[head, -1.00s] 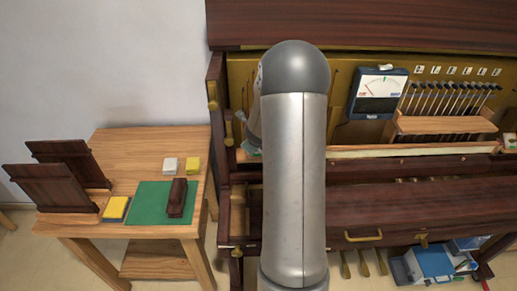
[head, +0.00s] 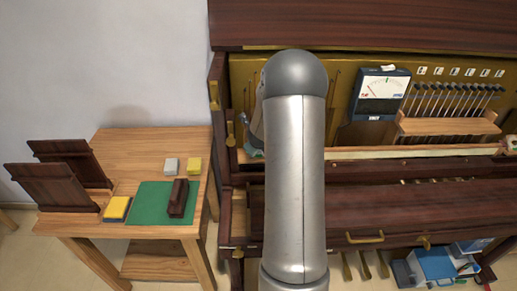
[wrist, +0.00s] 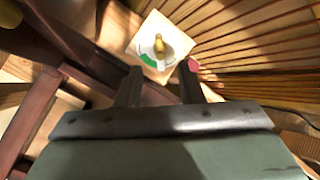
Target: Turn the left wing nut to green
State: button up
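A brass wing nut (wrist: 158,46) stands on a white square plate in the wrist view. A green arc (wrist: 148,60) is marked on the plate at the lower left of the nut. My gripper (wrist: 162,72) is open, with its two dark fingers apart below the plate in the picture. Nothing shows between the fingers, and they look clear of the nut. A small red patch (wrist: 192,66) shows by the right fingertip. In the head view my arm hides the gripper and the wing nut.
A meter (head: 381,92) stands on the piano; its needle points left, by red marks. A rack of hammers (head: 450,108) is to its right. A side table (head: 150,143) at left holds a green mat (head: 150,203), blocks and dark panels. Wooden slats (wrist: 260,55) border the plate.

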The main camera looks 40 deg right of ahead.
jog(key=shift+f, duration=0.1)
jog(key=shift+b+x, duration=1.4)
jog(key=shift+x, duration=2.1)
jog(key=shift+s+a+r, duration=0.25)
jog(key=shift+s+r, duration=0.05)
jog(key=shift+r, duration=0.25)
grip_shut()
